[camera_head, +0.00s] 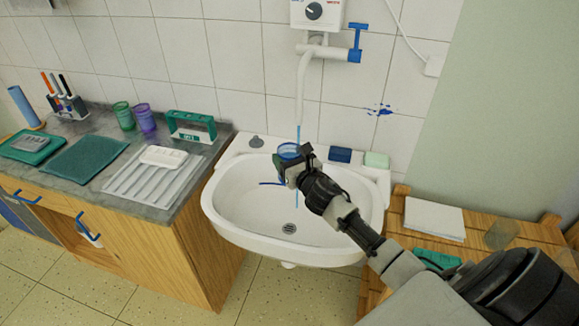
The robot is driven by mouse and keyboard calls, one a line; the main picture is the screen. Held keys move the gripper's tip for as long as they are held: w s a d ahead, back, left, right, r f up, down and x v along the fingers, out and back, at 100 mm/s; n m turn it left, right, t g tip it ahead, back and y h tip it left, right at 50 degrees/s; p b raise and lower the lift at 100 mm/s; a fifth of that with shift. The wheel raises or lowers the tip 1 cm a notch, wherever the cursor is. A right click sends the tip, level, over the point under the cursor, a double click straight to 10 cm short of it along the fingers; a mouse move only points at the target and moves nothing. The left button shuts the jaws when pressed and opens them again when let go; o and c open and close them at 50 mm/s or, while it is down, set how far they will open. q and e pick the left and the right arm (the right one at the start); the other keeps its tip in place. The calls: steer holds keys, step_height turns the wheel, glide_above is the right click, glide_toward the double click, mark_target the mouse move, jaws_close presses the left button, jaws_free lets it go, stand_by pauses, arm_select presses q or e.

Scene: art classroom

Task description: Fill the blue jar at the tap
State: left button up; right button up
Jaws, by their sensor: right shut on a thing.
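The blue jar (289,150) is held over the white sink basin (250,205), below the spout. My right gripper (284,168) is shut on it, reaching in from the lower right and hiding part of the jar. The jar looks roughly upright. The tap (304,85) has a long white spout on the tiled wall and a blue handle (357,42) at its right. A thin blue line, which looks like running water, drops from the spout end at the jar. I cannot tell the level inside the jar. My left gripper is not in view.
A dark blue block (340,155) and a pale green block (376,160) lie on the sink's back rim. At left, a counter (90,200) carries green and purple cups, a ribbed white tray (150,178) and a pen holder. A wooden slatted table (490,235) stands at right.

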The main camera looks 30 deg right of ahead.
steer(key=s+a+p, duration=0.1)
steer(key=s+a, duration=0.3)
steer(key=a, duration=0.1)
steer(key=shift+a, duration=0.3)
stand_by(0.5)
steer(key=shift+s, duration=0.1)
